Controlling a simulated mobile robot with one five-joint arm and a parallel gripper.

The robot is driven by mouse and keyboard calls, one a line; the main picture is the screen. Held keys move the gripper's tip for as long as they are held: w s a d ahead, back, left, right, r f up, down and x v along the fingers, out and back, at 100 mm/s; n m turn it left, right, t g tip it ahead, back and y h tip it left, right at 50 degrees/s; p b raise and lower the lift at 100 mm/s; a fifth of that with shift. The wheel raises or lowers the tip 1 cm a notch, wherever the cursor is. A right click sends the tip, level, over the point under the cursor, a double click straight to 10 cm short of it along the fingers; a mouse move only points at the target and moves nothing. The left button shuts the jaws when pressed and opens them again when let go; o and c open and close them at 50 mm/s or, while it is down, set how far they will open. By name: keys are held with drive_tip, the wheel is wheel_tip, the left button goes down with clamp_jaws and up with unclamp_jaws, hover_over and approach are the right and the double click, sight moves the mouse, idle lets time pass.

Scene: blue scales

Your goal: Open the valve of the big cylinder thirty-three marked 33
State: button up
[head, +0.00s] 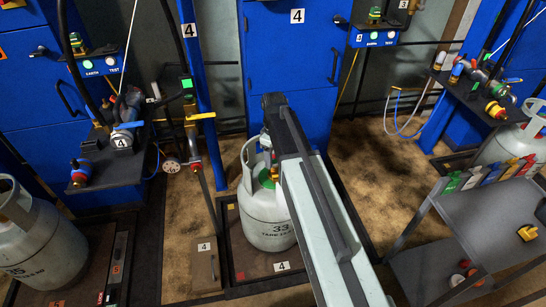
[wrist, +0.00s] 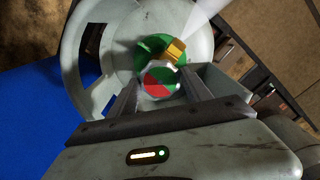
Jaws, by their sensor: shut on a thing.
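The big grey-white cylinder marked 33 (head: 262,221) stands upright on the scale platform (head: 240,262) labelled 4. My arm reaches over it and covers its right side in the head view. In the wrist view I look down into the cylinder's collar (wrist: 83,62). The valve knob (wrist: 160,82), with a red and green face, is between the two fingers of my gripper (wrist: 158,86), which is shut on it. A green part (wrist: 150,50) and a yellow-brass fitting (wrist: 176,50) are beside the knob. In the head view my fingertips are hidden by the arm.
Another cylinder (head: 40,255) stands on the left. A grey cart (head: 480,220) with coloured tags is on the right. A valve bench (head: 110,165) with a gauge and hoses is left of cylinder 33. Blue cabinets (head: 290,60) stand behind. Brown floor shows between them.

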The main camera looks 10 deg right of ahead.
sight(274, 160)
idle(0.3)
drive_tip(key=o, duration=1.4)
drive_tip(key=shift+c, duration=0.2)
drive_tip(key=shift+r, duration=0.1)
wheel_tip(274, 160, up, 8)
drive_tip(key=p, duration=0.8)
drive_tip(key=shift+f, duration=0.2)
drive_tip(key=shift+s, duration=0.1)
